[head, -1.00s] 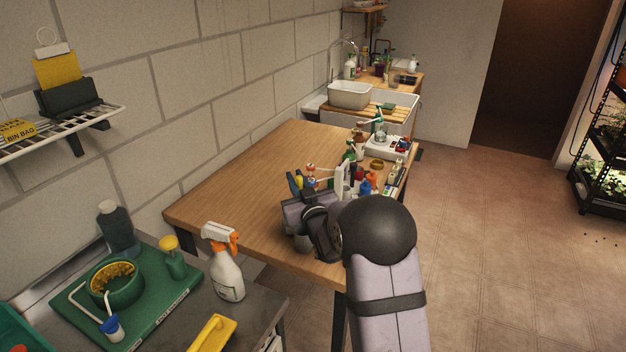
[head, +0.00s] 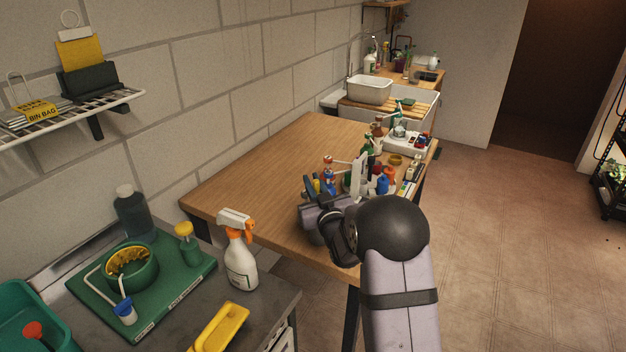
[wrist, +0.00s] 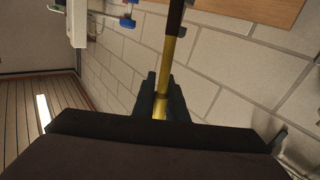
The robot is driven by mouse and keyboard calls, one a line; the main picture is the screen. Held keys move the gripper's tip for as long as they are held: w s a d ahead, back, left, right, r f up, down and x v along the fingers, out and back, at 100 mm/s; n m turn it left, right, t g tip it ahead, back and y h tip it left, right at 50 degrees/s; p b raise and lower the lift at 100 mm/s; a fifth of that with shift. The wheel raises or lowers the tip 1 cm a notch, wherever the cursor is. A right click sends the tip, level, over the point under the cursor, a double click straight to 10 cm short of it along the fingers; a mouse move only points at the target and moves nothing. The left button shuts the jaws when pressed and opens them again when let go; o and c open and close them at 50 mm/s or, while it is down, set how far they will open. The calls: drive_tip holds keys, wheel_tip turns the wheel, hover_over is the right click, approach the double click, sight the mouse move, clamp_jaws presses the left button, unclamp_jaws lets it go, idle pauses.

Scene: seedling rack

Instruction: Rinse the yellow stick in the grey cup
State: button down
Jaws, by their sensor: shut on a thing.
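In the wrist view my gripper (wrist: 163,85) is shut on the yellow stick (wrist: 170,58). The stick points away from the jaws, and its far part is dark. In the head view my gripper (head: 312,190) is over the front right part of the wooden table, in front of a cluster of bottles. The stick is too small or hidden to make out surely there. I cannot pick out the grey cup in either view; my arm and the bottles cover part of the table.
Several bottles and small items crowd the right side of the wooden table (head: 262,172); its left half is clear. A spray bottle (head: 240,262), a green board (head: 165,300) and a yellow tray (head: 220,328) are at the lower left. A sink (head: 420,103) stands behind the table.

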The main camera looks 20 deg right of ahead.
wheel_tip(320, 180, down, 7)
drive_tip(key=b, duration=0.6)
drive_tip(key=shift+r, duration=0.15)
drive_tip(key=shift+r, duration=0.15)
idle(2.7)
wheel_tip(320, 180, up, 8)
drive_tip(key=p, duration=0.4)
drive_tip(key=shift+f, duration=0.2)
idle(0.4)
drive_tip(key=shift+d, duration=0.1)
idle(1.4)
